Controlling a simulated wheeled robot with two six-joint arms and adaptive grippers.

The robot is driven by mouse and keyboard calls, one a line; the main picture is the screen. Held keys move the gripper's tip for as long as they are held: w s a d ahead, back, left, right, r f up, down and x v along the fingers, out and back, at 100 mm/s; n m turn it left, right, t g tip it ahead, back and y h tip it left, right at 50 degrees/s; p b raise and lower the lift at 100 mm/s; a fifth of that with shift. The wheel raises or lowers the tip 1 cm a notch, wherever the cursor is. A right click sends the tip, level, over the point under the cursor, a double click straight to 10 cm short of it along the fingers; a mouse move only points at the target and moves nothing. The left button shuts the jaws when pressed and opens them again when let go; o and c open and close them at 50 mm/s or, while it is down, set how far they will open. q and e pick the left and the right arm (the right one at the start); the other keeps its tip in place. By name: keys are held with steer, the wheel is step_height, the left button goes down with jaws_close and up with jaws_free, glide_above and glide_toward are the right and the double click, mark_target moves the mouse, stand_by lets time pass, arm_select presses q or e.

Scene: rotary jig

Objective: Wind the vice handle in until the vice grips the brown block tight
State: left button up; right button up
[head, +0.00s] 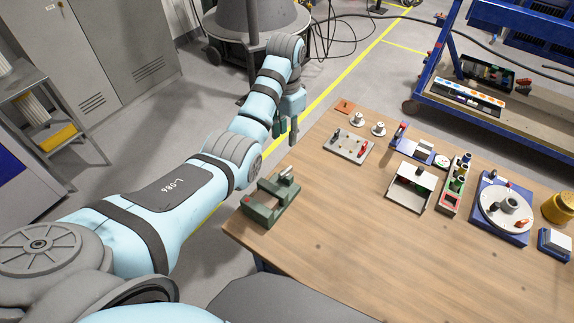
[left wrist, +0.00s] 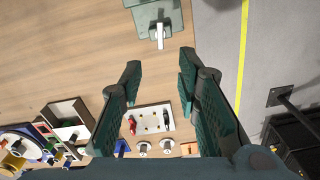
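The green vice (head: 262,213) stands at the left edge of the wooden table, with a small red spot at its left end. Its pale handle (head: 287,175) sticks out at the far end. The vice (left wrist: 152,16) also shows at the top of the left wrist view, with the handle (left wrist: 160,37) pointing towards the fingers. I cannot make out a brown block in the vice. My left gripper (head: 289,132) is beyond the handle, near the table's left edge, fingers pointing down. In the left wrist view its fingers (left wrist: 160,66) are spread, empty and apart from the handle.
A grey plate with pegs (head: 348,147), two white round pieces (head: 367,124) and a flat orange-brown piece (head: 345,107) lie at the far side. A white open box (head: 408,190) and a blue-based turntable (head: 502,208) stand to the right. The near table middle is clear.

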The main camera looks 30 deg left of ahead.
mark_target(286, 170)
arm_select(q)
step_height(286, 170, down, 15)
steer(key=b, duration=0.3)
steer(key=shift+r+b, duration=0.2)
steer(key=shift+b, duration=0.2)
jaws_close()
steer(key=shift+d, duration=0.15)
steer(key=shift+a, duration=0.2)
steer(key=shift+r, duration=0.1)
